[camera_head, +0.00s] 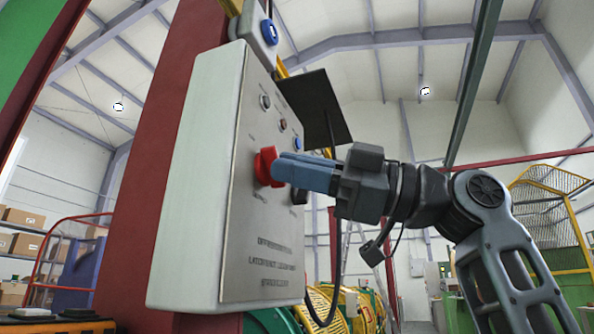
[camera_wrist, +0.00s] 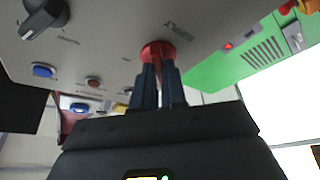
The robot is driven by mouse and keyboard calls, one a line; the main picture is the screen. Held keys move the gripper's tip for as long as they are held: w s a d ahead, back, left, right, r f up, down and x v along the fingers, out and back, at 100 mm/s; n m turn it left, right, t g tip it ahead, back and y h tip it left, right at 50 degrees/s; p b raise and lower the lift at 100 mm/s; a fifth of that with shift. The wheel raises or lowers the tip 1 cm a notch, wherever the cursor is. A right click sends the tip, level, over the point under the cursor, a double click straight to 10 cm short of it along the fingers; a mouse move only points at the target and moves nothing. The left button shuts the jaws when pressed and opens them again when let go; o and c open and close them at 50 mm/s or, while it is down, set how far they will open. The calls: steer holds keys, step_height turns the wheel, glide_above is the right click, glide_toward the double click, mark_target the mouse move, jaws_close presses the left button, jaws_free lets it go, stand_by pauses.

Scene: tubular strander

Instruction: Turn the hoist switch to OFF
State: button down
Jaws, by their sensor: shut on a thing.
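A pale control box with a grey metal face (camera_head: 262,240) is fixed to a dark red post. A red rotary knob (camera_head: 265,166) stands out from this face; it also shows in the wrist view (camera_wrist: 158,48). My gripper (camera_head: 282,170) comes from the right, its blue fingers shut on the red knob; the wrist view shows the fingertips (camera_wrist: 159,72) on either side of its handle. A black rotary knob (camera_wrist: 44,17) is on the same face, and is partly hidden behind my fingers in the head view. The panel lettering is too blurred to read, so the switch's marked position cannot be told.
Small buttons, including a blue one (camera_wrist: 43,70) and a red one (camera_wrist: 93,82), sit on the same face. A dark flat plate (camera_head: 310,108) juts out behind the box. A green cabinet (camera_wrist: 235,60) stands beyond. A yellow mesh guard (camera_head: 555,215) is at right.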

stand_by(0.3)
steer(key=c, duration=1.2)
jaws_free()
steer(key=shift+p+v, duration=0.3)
steer(key=shift+v, duration=3.6)
steer(key=shift+f, duration=0.1)
